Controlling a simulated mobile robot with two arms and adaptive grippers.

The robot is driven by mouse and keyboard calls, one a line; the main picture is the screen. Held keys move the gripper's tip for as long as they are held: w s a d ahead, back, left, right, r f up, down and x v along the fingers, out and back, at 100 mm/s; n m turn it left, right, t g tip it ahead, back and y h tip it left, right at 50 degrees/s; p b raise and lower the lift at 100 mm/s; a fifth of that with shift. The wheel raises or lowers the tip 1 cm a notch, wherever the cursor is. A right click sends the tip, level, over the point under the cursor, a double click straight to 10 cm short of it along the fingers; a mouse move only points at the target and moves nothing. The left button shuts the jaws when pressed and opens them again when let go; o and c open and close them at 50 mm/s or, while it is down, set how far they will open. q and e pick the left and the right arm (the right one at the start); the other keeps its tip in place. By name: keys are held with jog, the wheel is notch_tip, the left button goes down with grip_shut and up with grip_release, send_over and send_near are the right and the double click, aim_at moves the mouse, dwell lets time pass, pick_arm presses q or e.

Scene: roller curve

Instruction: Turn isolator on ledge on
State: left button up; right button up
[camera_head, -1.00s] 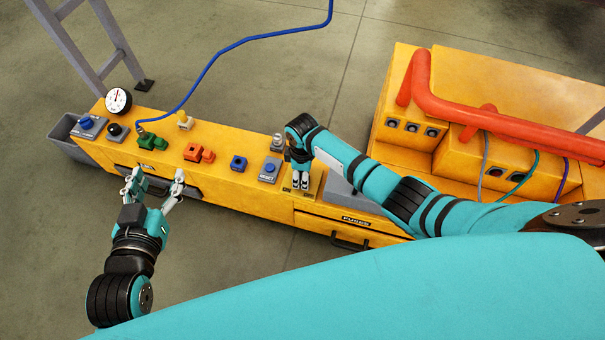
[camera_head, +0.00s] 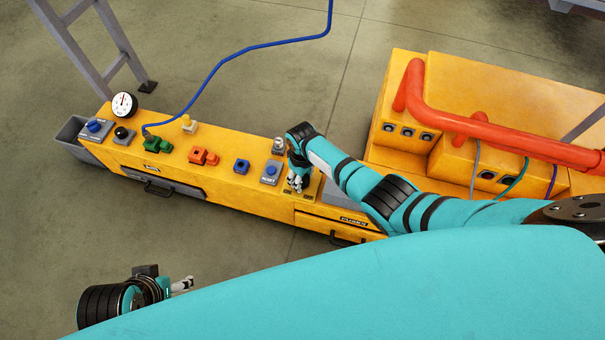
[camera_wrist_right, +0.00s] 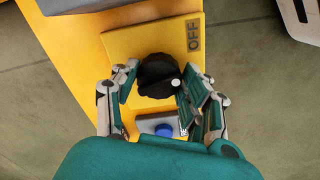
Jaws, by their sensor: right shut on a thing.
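The isolator shows in the right wrist view as a black rotary knob (camera_wrist_right: 157,75) on a yellow plate (camera_wrist_right: 125,42). A white mark sits on the knob's right side. An OFF label (camera_wrist_right: 194,36) is at the plate's upper right; no ON label can be read there. My right gripper (camera_wrist_right: 152,92) is shut on the knob, with fingers on both sides. In the head view my right gripper (camera_head: 297,182) is down at the right part of the yellow ledge (camera_head: 222,178) and hides the knob. My left gripper (camera_head: 184,285) is away from the ledge, its fingers partly hidden.
A grey box with a blue button (camera_head: 271,171) is just left of my right gripper. Further left are red, green and black controls and a gauge (camera_head: 124,105). Orange pipes (camera_head: 470,126) run over the yellow housing at right. Open floor lies in front of the ledge.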

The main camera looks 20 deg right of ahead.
jog(key=m+p, duration=0.1)
jog(key=m, duration=0.2)
jog(key=shift+a, duration=0.1)
jog(key=m+p, duration=0.1)
jog(key=m, duration=0.2)
jog(key=shift+m, duration=1.5)
pick_arm(q)
jog(key=shift+x, duration=2.4)
pick_arm(e)
jog(key=shift+m, duration=1.1)
pick_arm(q)
jog(key=shift+d+f, duration=0.1)
pick_arm(e)
jog(key=o, duration=1.2)
jog(key=shift+c, duration=0.2)
pick_arm(q)
jog(key=shift+w, duration=0.1)
pick_arm(e)
jog(key=shift+r, duration=0.1)
